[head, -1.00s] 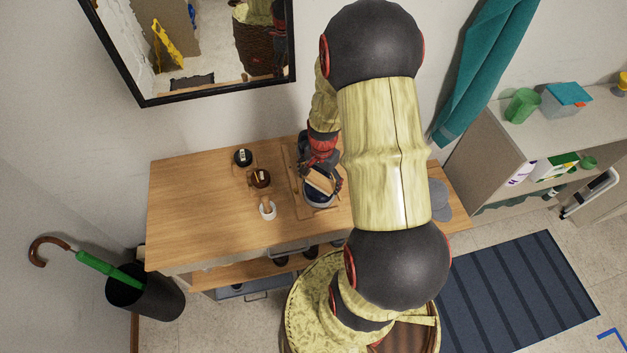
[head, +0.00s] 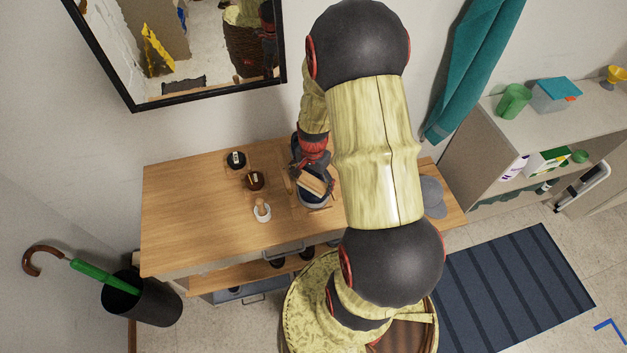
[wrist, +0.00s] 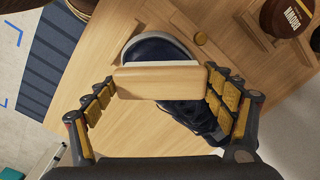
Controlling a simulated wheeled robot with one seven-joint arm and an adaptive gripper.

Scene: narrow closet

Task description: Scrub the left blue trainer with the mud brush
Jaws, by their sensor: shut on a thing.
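My gripper (wrist: 160,84) is shut on the mud brush, with a finger at each end of its pale wooden back (wrist: 157,82). A dark blue trainer (wrist: 158,48) with a pale sole edge lies on the bench directly below the brush. The brush crosses over its middle; whether the bristles touch it I cannot tell. In the head view the brush (head: 312,184) and the trainer (head: 312,198) show beside my arm. My arm hides the bench to the right, and I see no second trainer.
A grey item (head: 433,197) lies at the right end. A mirror hangs behind. The bench's left part is clear.

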